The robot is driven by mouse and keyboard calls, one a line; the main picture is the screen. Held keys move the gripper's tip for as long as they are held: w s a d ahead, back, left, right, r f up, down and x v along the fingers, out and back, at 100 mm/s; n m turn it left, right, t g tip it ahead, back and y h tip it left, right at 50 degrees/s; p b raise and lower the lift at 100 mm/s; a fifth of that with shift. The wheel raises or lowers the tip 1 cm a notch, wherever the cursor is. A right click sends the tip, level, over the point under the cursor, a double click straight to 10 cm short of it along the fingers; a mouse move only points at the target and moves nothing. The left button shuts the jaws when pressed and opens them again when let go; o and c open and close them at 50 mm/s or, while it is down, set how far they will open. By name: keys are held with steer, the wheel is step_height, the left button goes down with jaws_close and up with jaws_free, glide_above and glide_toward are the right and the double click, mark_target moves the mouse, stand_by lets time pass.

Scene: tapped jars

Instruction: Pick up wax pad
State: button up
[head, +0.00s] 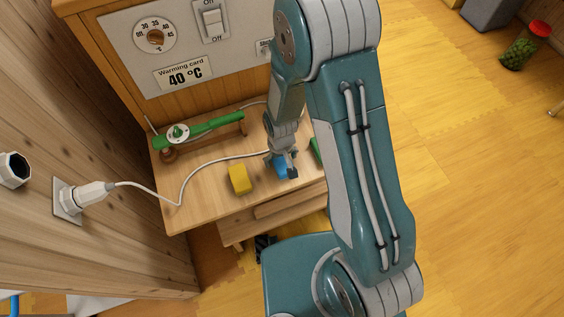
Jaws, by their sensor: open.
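Small coloured blocks lie on the wooden bench top (190,212); no label shows which one is the wax pad. A yellow block (239,179) sits left of my gripper, with nothing touching it. A blue block (281,167) is right at my gripper (288,172), partly covered by the fingers. A green piece (315,150) is mostly hidden behind my arm. My gripper is open and points down over the blue block; whether the fingers touch it cannot be told.
A green-handled tool (208,128) rests on a wooden stand at the back. A white cable (183,188) runs from the wall plug (88,195) across the bench. A panel (160,50) with dial, switch and "Warming card 40 °C" rises behind.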

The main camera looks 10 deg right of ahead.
steer(key=c, duration=1.1)
steer(key=shift+r, duration=0.55)
step_height(320, 180, up, 2)
steer(key=shift+a+r, duration=0.1)
steer(key=shift+r, duration=0.15)
steer(key=s+a+r, duration=0.9)
steer(key=s, duration=0.1)
steer(key=shift+a+r, duration=0.2)
steer(key=shift+r, duration=0.05)
steer(key=shift+s, duration=0.1)
